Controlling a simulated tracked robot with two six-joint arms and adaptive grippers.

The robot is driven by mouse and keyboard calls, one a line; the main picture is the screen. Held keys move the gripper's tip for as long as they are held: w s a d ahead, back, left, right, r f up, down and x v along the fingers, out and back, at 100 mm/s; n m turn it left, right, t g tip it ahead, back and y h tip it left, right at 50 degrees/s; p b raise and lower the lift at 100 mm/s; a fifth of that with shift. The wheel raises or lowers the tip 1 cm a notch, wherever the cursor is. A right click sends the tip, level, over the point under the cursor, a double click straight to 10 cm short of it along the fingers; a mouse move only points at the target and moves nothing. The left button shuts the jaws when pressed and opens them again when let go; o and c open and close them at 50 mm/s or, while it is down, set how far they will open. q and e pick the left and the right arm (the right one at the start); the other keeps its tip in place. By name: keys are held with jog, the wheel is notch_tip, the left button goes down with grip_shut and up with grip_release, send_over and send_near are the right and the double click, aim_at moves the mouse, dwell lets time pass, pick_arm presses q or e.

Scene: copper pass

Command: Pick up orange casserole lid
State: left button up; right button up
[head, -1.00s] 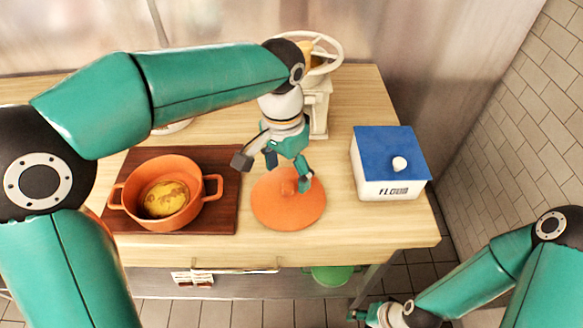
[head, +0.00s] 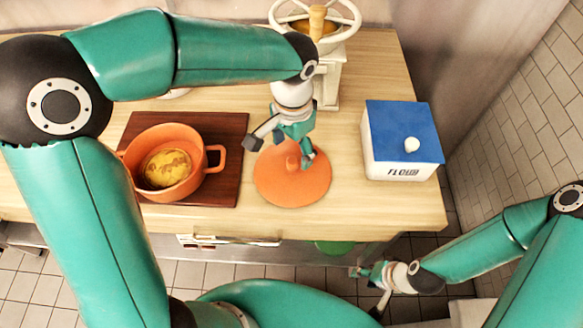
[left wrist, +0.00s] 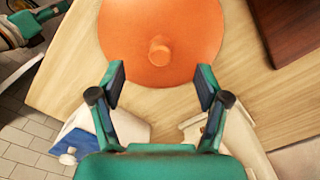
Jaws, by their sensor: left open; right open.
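The orange casserole lid (head: 284,186) lies flat on the wooden counter, between the dark board and the flour box. Its round knob (head: 293,163) stands up near the middle and also shows in the left wrist view (left wrist: 160,50). My left gripper (head: 287,154) is above the lid, open and empty, with its fingers spread to either side of the knob's line in the left wrist view (left wrist: 161,80). The orange casserole (head: 165,170) stands uncovered on the dark board with a yellow item inside. My right gripper (head: 370,287) is open and empty, low beyond the counter's front edge.
A white flour box (head: 398,170) with a blue lid stands to the right of the orange lid. A white grinder with a wheel (head: 328,85) stands behind my left gripper. The dark board (head: 228,165) is to the left. Bare counter lies between lid and flour box.

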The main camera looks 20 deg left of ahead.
aim_at(292, 161)
pick_arm(q)
jog(key=shift+f+p, duration=0.6)
jog(key=shift+f, duration=2.2)
grip_shut()
